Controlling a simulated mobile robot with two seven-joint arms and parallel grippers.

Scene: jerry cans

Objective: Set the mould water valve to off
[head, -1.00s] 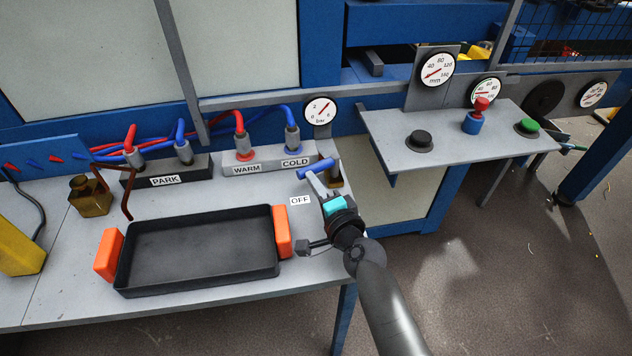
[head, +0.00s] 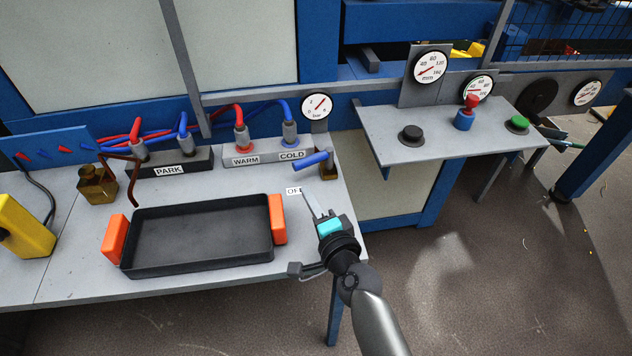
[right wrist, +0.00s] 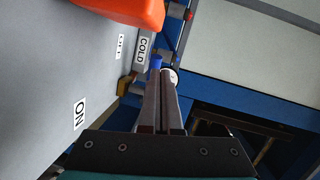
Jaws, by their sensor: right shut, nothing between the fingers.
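The mould water valve has a blue handle (head: 312,160) on a brass body (head: 328,170), at the right end of the bench. The handle extends left from the body, and its free end is behind the OFF label (head: 293,191). In the right wrist view, the blue handle (right wrist: 156,62) shows just beyond the shut fingertips (right wrist: 160,72). An ON label (right wrist: 79,113) lies on the bench there. My left gripper is out of view.
A black tray (head: 200,268) with orange handles stands left of my gripper. Behind are the WARM and COLD block (head: 266,154), the PARK block (head: 176,163) and a bar gauge (head: 318,106). A button shelf (head: 440,145) juts out at right.

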